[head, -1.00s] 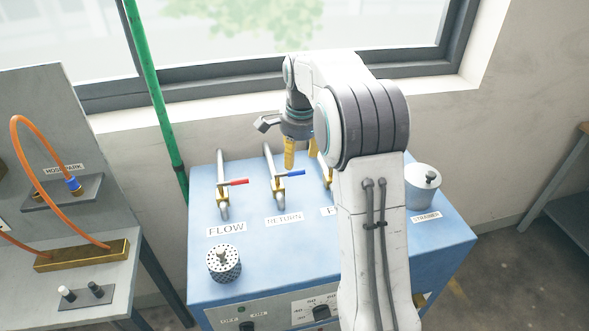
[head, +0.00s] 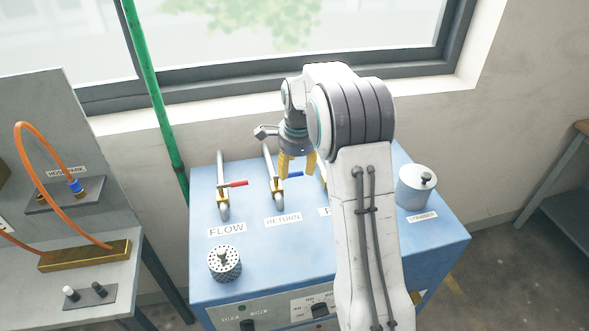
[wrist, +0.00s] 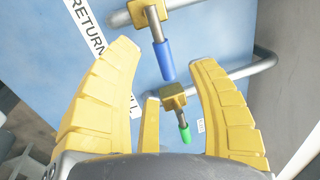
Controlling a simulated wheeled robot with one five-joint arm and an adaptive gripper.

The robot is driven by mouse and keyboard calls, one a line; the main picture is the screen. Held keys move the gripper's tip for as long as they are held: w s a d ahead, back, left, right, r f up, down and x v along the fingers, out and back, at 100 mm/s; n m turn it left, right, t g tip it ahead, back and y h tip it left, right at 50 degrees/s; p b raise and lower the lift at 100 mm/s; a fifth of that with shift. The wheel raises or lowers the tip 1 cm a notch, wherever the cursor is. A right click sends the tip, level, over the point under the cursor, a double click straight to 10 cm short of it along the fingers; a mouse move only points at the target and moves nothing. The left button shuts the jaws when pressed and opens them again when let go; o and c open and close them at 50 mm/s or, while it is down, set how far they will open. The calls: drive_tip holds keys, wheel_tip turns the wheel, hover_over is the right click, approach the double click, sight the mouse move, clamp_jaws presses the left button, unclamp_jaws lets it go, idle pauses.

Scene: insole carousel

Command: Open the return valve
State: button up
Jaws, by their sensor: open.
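The return valve has a blue lever (head: 294,174) on a brass body above the RETURN label (head: 283,219) in the head view. The lever points right, crosswise to its pipe. My gripper (head: 297,166), with yellow fingers, is open over this lever and partly hides it. In the wrist view the blue lever (wrist: 164,60) shows between the spread fingertips of my gripper (wrist: 165,58), with a gap on both sides. I cannot tell the height of the fingers above it.
A red-lever valve (head: 233,184) stands left, above the FLOW label. A green-lever valve (wrist: 183,128) is close by in the wrist view. A perforated canister (head: 224,263) and the strainer pot (head: 416,187) stand on the blue cabinet (head: 275,245). A window is behind.

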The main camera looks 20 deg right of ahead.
sight(294, 176)
drive_tip(key=shift+w+d+f, duration=0.1)
drive_tip(key=shift+w+f, duration=0.1)
drive_tip(key=shift+f, duration=0.65)
drive_tip(key=shift+w+f, duration=0.15)
drive_tip(key=shift+f, duration=0.7)
clamp_jaws()
drive_tip(key=shift+s, duration=0.1)
